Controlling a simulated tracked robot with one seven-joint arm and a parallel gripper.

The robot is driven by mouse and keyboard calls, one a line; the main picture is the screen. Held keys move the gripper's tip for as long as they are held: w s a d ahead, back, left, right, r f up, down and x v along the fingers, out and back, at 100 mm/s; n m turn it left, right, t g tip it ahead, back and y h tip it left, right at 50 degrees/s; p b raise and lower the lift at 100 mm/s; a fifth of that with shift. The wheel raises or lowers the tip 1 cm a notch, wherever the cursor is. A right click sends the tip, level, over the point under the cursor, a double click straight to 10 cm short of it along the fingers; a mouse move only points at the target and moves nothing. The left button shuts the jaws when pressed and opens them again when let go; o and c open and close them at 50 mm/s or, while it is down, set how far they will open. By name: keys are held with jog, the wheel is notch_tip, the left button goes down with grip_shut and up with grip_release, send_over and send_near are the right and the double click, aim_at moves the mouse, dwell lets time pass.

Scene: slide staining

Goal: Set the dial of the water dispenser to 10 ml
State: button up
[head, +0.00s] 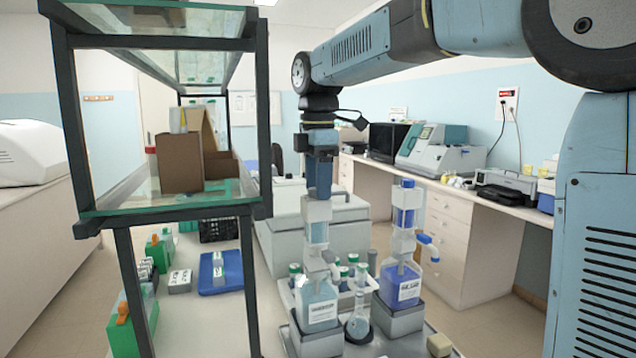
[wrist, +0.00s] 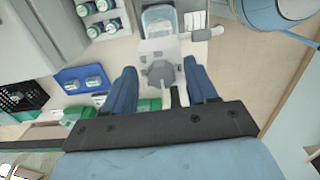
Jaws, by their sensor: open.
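A dispenser bottle with pale bluish liquid (head: 317,303), probably the water dispenser, stands on a grey block in the head view. Its white pump head (head: 316,210) rises above it. My gripper (head: 320,190) points down over this pump head. In the wrist view, my open gripper (wrist: 159,68) has one blue finger on each side of a round grey part (wrist: 160,73), likely the dial or the pump top. Gaps show on both sides, and I cannot tell if either finger touches. The dial's scale and setting are not readable.
A second dispenser with blue liquid (head: 400,284) stands close on the right. A flask (head: 358,326) and several green-capped bottles stand around the first one. A dark-framed glass shelf (head: 166,206) stands at left. A blue tray (head: 221,271) lies on the table.

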jog(key=shift+r, duration=0.1)
notch_tip(320, 180, up, 14)
jog(key=shift+f, duration=0.25)
dwell(0.4)
dwell(0.3)
jog(key=s+d+f+m+t, duration=0.5)
jog(key=s+d+f+m, duration=1.6)
jog(key=f, duration=0.4)
jog(key=shift+s+d+m+t, duration=0.15)
jog(key=shift+d+m+t, duration=0.15)
jog(key=shift+d+m, duration=0.15)
